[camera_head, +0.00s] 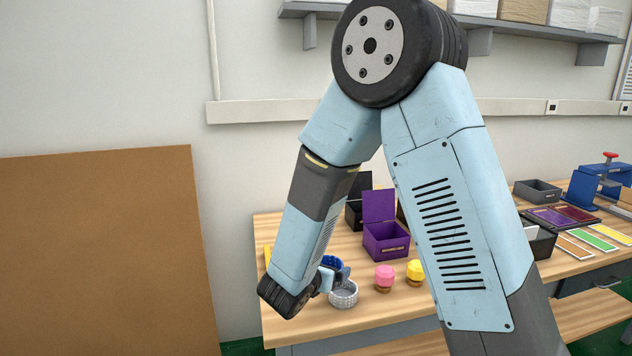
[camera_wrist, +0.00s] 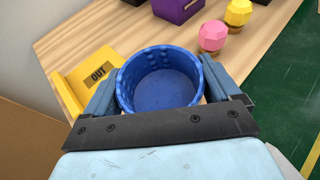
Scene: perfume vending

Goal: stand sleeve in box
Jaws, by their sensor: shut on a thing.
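My gripper (camera_head: 334,276) is low over the left end of the table, and its fingers are closed on the sides of a round blue sleeve (camera_wrist: 160,82) with a dimpled wall. The sleeve's open top faces the wrist camera, and its inside looks empty. In the head view the sleeve (camera_head: 331,262) is partly hidden by my gripper. I cannot tell whether it touches the table. A purple box (camera_head: 386,243) with its lid raised stands behind and to the right of my gripper; its front corner shows in the wrist view (camera_wrist: 178,8). A black box (camera_head: 354,213) stands behind it, partly hidden.
A pale dimpled cup (camera_head: 343,294) is close in front of my gripper. Pink-topped (camera_head: 384,277) and yellow-topped (camera_head: 415,271) bottles stand to the right. A yellow OUT tray (camera_wrist: 92,72) lies left of the sleeve. A brown panel (camera_head: 105,250) stands left of the table.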

